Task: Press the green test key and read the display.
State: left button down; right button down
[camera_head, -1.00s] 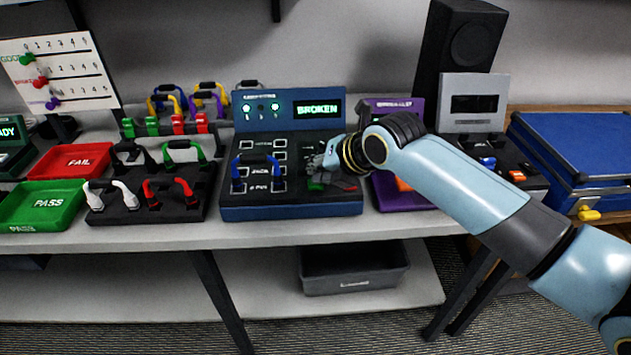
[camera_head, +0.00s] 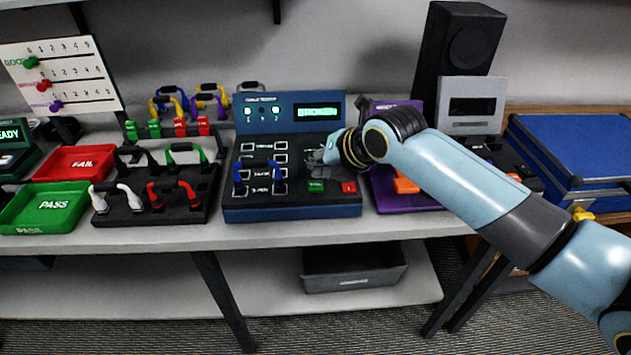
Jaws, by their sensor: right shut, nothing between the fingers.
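The blue cable tester (camera_head: 235,204) stands at the middle of the bench. Its display (camera_head: 317,112) shows blurred green text that I cannot read surely. The green test key (camera_head: 316,186) is in view at the tester's front, left of a red key (camera_head: 348,187). My left gripper is not in view.
A red FAIL tray (camera_head: 50,168) and a green PASS tray (camera_head: 15,217) lie at the left. A dark rack (camera_head: 140,216) with several cables stands beside the tester. A purple unit (camera_head: 400,202) stands to its right, a blue case (camera_head: 570,140) at the far right.

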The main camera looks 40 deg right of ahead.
aim_at(319, 184)
jog(key=shift+r+p, duration=1.75)
jog(key=shift+r, duration=0.45)
jog(key=shift+f, duration=0.1)
